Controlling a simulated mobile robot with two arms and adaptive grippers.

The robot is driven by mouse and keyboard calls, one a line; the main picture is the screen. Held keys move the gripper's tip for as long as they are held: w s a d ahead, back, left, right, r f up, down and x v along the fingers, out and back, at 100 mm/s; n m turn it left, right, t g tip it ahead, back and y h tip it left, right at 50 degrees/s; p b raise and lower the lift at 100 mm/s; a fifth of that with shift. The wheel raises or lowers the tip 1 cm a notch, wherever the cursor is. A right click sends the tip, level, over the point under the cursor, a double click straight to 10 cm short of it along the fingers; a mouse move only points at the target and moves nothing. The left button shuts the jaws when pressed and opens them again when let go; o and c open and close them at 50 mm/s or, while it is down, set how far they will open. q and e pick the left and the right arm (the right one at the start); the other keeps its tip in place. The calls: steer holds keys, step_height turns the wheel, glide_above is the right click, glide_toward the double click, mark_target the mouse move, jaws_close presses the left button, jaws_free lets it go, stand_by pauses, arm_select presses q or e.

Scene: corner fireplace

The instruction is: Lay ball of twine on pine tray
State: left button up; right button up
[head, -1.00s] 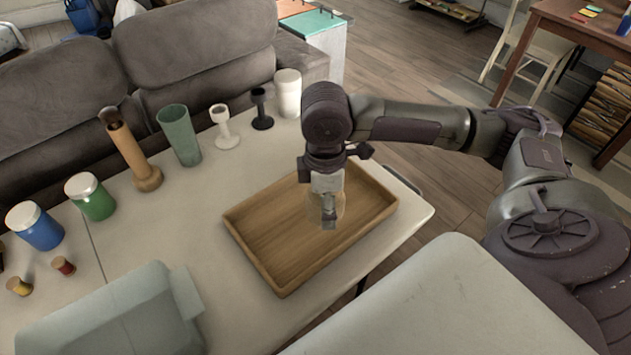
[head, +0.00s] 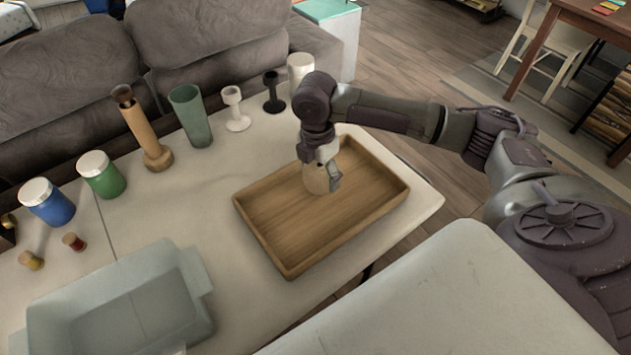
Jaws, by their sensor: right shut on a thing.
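The pine tray (head: 277,232) is a shallow wooden tray on the white table. My right gripper (head: 326,182) reaches in from the right and points down over the back right part of the tray. It is shut on the ball of twine (head: 313,180), a small tan ball partly hidden by the fingers. The ball is inside the tray's outline, low over its floor; I cannot tell whether it touches the floor. My left gripper is not in view.
A grey-green bin (head: 120,305) stands at the front left. Blue (head: 48,203) and green (head: 101,175) jars, a wooden pepper mill (head: 143,132), a green cup (head: 190,115), candle holders (head: 235,108) and a white canister (head: 300,72) line the back. Bare table lies left of the tray.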

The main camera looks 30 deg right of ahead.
mark_target(315, 183)
steer(key=shift+w+a+f, duration=0.2)
steer(key=shift+w+f, duration=0.25)
steer(key=shift+w, duration=0.35)
steer(key=shift+f, duration=2.05)
steer(key=o, duration=1.2)
steer(key=shift+f, duration=0.1)
steer(key=r, duration=1.2)
steer(key=shift+w+a+r, duration=0.15)
steer(key=shift+w+a, duration=0.1)
steer(key=shift+w, duration=0.05)
